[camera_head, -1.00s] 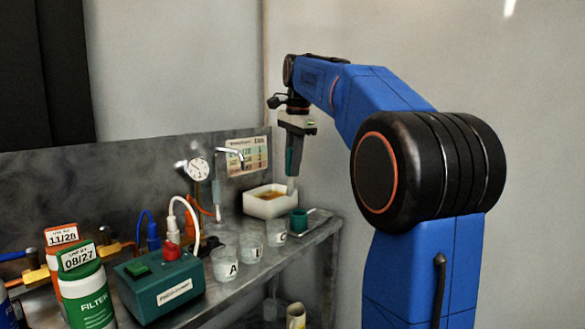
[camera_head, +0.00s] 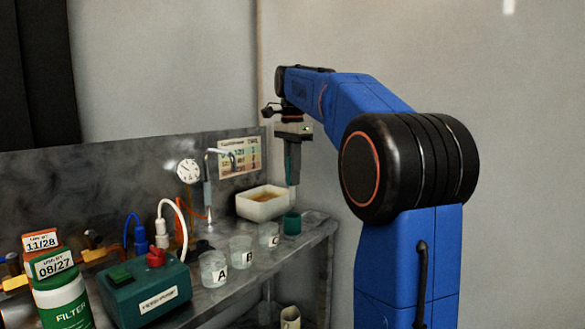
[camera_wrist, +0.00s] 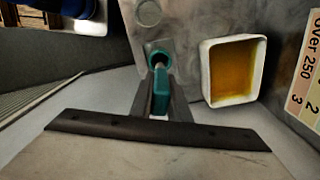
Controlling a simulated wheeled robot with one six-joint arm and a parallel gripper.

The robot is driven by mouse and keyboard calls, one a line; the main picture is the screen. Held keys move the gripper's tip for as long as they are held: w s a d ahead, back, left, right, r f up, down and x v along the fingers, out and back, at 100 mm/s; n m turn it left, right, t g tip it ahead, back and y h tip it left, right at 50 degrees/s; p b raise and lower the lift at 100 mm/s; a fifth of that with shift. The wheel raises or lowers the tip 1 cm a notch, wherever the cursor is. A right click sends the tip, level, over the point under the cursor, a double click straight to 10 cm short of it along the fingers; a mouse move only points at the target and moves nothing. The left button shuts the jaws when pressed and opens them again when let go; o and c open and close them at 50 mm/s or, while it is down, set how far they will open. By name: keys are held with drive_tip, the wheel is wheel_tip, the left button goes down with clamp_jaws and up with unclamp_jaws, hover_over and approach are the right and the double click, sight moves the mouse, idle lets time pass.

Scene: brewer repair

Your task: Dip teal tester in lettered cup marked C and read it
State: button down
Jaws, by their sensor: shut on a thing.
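My gripper (camera_head: 292,142) is shut on the teal tester (camera_head: 292,163), which hangs tip down above the bench. In the wrist view the jaws (camera_wrist: 160,108) clasp the tester (camera_wrist: 160,84), its pale tip over or at the mouth of the teal holder (camera_wrist: 158,53). The holder (camera_head: 292,224) stands on the bench under the tester in the head view; I cannot tell whether the tip is inside it. Lettered cup C (camera_head: 269,236) is a clear cup just left of the holder. Cups B (camera_head: 241,251) and A (camera_head: 213,269) stand further left in a row. The tester's display is not readable.
A white tray of amber liquid (camera_head: 264,216) stands behind the holder, also in the wrist view (camera_wrist: 205,75). A printed chart (camera_head: 239,158) hangs on the back panel. A teal pump box (camera_head: 146,292), filter bottles (camera_head: 64,308) and a tap (camera_head: 207,180) stand left.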

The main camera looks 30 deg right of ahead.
sight(292, 206)
drive_tip(key=shift+f, duration=3.05)
drive_tip(key=shift+f, duration=0.45)
drive_tip(key=c, duration=1)
unclamp_jaws()
drive_tip(key=shift+c, duration=0.2)
drive_tip(key=shift+r, duration=3.5)
